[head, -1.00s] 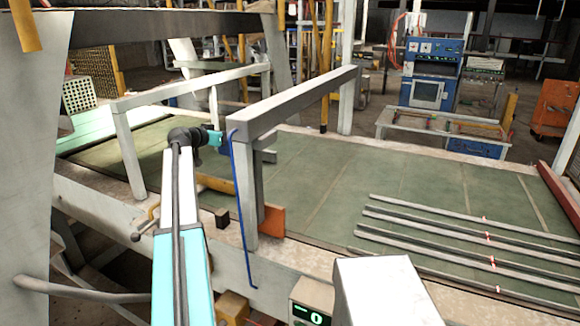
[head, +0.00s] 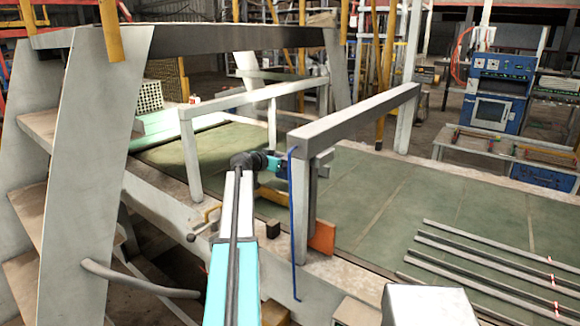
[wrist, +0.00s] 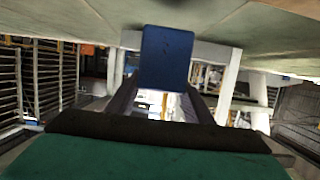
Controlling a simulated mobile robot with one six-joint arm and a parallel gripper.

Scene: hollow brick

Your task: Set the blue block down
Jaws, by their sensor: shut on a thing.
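The blue block (wrist: 167,57) stands out in the wrist view between the two dark fingers of my gripper (wrist: 165,84), which is shut on it. In the head view my gripper (head: 284,164) is at the end of my arm, beside the near post of a grey metal frame, above the near edge of the green table (head: 365,205). The block is mostly hidden there by the post and the gripper. I cannot tell whether the block touches anything below it.
The grey frame (head: 355,115) rises right beside my gripper, with a thin blue rod (head: 294,230) at its near post. A second frame (head: 255,94) stands to the left. Several metal bars (head: 490,265) lie on the right. The green surface between has free room.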

